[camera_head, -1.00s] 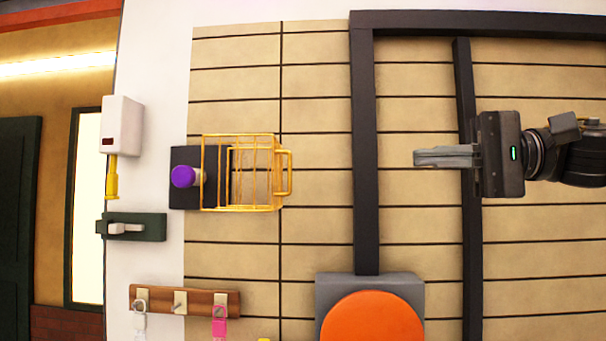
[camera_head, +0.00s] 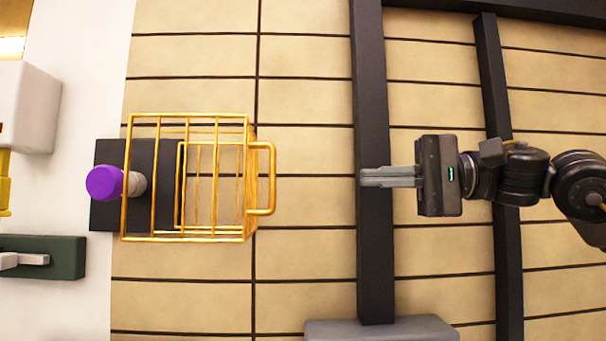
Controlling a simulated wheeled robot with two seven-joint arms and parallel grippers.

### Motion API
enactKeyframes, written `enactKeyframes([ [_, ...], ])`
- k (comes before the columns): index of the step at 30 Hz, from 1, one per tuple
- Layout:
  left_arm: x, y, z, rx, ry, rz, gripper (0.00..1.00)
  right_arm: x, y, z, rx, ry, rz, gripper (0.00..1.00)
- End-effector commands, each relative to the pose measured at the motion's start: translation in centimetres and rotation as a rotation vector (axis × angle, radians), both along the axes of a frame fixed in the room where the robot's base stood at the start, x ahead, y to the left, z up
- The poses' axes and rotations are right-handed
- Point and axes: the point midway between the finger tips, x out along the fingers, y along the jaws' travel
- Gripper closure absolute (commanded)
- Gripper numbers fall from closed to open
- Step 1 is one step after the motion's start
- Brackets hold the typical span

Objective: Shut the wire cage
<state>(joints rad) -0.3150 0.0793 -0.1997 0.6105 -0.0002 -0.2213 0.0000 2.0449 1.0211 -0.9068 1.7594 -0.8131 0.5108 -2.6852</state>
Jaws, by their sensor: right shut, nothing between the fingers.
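The yellow wire cage (camera_head: 186,239) is left of centre in the head view, on the tiled wall. It stands out from a dark plate (camera_head: 107,215), with a yellow loop handle (camera_head: 272,179) on its right side. A purple knob (camera_head: 104,183) on a pale stem shows at its left, partly beside the cage's left bars. Whether the cage stands open cannot be told for sure. My right gripper (camera_head: 368,177) is shut and empty, pointing left at the handle's height, with a clear gap between them. My left gripper is out of view.
A dark vertical bar (camera_head: 372,270) runs behind my right fingertips, and another (camera_head: 505,270) stands further right. A grey box (camera_head: 380,330) is at the bottom. A white dispenser (camera_head: 28,105) and a dark green plate with a lever (camera_head: 65,258) are at the left. The wall between handle and gripper is bare.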

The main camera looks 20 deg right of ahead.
Motion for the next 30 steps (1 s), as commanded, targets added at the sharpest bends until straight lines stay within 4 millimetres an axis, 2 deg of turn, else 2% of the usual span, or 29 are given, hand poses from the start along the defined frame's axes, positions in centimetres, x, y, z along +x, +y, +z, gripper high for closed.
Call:
enactKeyframes([
  [9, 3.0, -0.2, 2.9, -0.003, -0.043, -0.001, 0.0, 2.6, 6.1, 0.3, -0.002, 0.003, 0.002, 1.0],
  [12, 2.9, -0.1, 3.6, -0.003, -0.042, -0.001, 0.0, 3.3, 7.8, 0.3, -0.001, 0.002, 0.003, 1.0],
  [15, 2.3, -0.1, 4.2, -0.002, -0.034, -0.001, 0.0, 2.5, 9.1, 0.3, -0.003, -0.001, 0.002, 1.0],
  [21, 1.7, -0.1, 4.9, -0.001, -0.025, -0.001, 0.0, 1.9, 10.7, 0.1, 0.0, 0.0, 0.0, 1.0],
  [30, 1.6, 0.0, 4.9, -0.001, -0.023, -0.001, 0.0, 1.8, 11.0, -0.1, 0.001, 0.0, -0.001, 1.0],
])
